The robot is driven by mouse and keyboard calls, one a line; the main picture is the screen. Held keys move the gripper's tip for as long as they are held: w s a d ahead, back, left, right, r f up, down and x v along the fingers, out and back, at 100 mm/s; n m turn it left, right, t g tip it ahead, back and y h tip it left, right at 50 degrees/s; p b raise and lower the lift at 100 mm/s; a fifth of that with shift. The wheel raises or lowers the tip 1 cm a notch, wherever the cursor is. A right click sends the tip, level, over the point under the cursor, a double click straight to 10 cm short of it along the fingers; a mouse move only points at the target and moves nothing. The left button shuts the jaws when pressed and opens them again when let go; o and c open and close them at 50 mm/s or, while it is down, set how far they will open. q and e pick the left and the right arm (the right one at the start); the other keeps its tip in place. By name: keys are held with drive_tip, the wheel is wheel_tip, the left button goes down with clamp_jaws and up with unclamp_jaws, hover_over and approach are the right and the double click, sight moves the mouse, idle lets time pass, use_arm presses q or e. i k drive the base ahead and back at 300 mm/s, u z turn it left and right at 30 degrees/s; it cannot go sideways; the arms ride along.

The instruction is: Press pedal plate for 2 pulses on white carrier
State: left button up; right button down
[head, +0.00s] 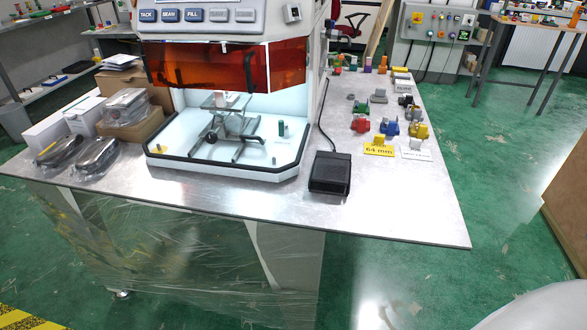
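A black pedal plate (330,173) lies on the grey metal table, right of the machine, with a black cable running up behind it. The machine (230,150) has a lit white chamber under a raised orange shield (228,67). A small stand (228,118) is inside the chamber, with a pale piece (229,99) on top; I cannot tell whether this is the white carrier. Neither of my grippers is in view.
Coloured clamps (389,127) and a yellow "64 mm" card (379,149) sit right of the pedal plate. Wrapped parts (95,156) and boxes (46,136) stand at the table's left. The table's front right (420,215) is clear.

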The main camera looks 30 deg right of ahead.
sight(328, 171)
drive_tip(key=u, duration=1.45)
drive_tip(key=k, duration=0.85)
drive_tip(key=z, duration=1.7)
